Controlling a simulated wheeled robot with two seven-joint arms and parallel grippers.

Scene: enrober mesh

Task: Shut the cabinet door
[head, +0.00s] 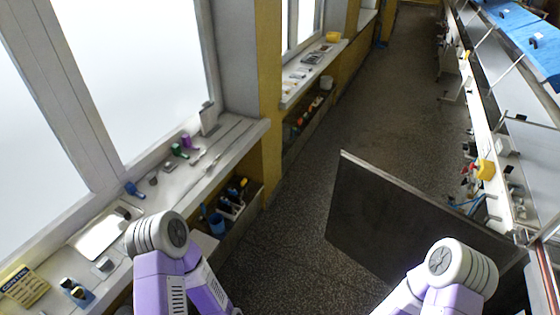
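The cabinet door (400,222) is a dark grey flat panel in the head view, right of centre. It stands open, swung out from the cabinet row on the right into the aisle. Its inner hinge side is at the lower right, partly behind my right arm. My two purple and white arms come in at the bottom, the left one at lower left and the right one in front of the door's lower part. Both grippers are below the picture edge, so their state and any contact with the door are hidden.
The speckled floor (290,232) is clear left of the door and along the aisle beyond. A window sill (225,140) with small tools and shelves of containers runs along the left. A long machine line with blue covers (520,35) runs along the right.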

